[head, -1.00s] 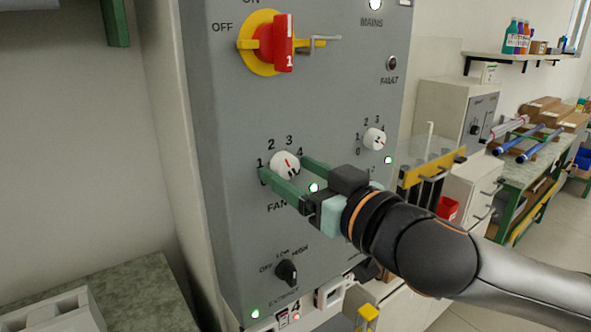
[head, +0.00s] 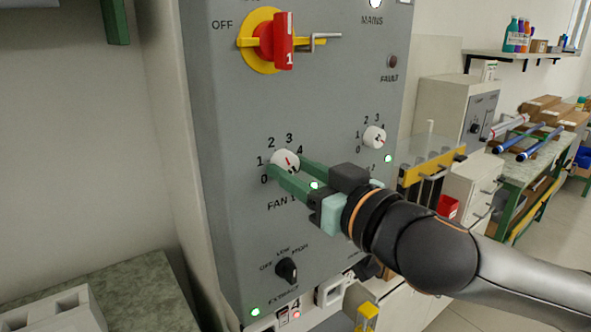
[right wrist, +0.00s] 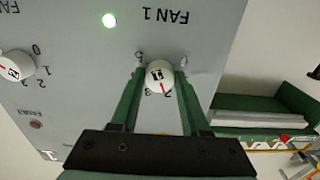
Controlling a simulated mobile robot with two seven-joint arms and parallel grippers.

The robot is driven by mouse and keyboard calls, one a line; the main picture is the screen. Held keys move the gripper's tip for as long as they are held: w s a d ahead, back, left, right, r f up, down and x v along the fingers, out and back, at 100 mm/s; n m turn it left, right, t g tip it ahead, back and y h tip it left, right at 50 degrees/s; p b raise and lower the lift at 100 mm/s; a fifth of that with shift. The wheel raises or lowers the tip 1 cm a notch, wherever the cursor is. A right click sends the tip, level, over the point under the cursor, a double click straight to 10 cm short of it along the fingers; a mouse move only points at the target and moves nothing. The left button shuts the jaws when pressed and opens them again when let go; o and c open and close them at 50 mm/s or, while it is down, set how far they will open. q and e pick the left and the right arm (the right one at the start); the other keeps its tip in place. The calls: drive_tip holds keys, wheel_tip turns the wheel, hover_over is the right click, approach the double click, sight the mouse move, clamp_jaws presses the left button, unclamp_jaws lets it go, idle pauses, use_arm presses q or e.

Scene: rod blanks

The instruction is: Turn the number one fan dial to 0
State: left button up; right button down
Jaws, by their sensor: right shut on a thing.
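The number one fan dial (head: 285,161) is a white round knob with a red mark, above the label FAN 1 on the grey panel. It also shows in the right wrist view (right wrist: 158,77). The red mark slants up and left, roughly between 2 and 3. My right gripper (head: 287,167) comes in from the right and is shut on the dial, one green finger on each side. In the right wrist view the fingers (right wrist: 158,85) flank the knob. My left gripper is not in view.
A second fan dial (head: 375,137) sits to the right. A red and yellow mains switch (head: 279,42) is above, and a black extract knob (head: 287,271) is below. A lit lamp (head: 315,185) is close to my fingers. A speckled worktop (head: 140,300) stands at lower left.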

drive_tip(key=shift+n+p, duration=0.3)
drive_tip(key=shift+n, duration=0.1)
drive_tip(key=n+p, duration=0.1)
drive_tip(key=n, duration=0.2)
drive_tip(key=n+p, duration=0.2)
drive_tip(key=shift+r+n, duration=0.2)
drive_tip(key=shift+n, duration=0.2)
drive_tip(key=n+p, duration=0.3)
drive_tip(key=n, duration=0.3)
drive_tip(key=shift+d+p, duration=0.1)
drive_tip(key=shift+p, duration=0.3)
drive_tip(key=n+p, duration=0.1)
drive_tip(key=n, duration=0.2)
drive_tip(key=shift+n, duration=0.4)
drive_tip(key=shift+n+p, duration=0.45)
drive_tip(key=shift+n, duration=1.35)
drive_tip(key=shift+c, duration=2)
unclamp_jaws()
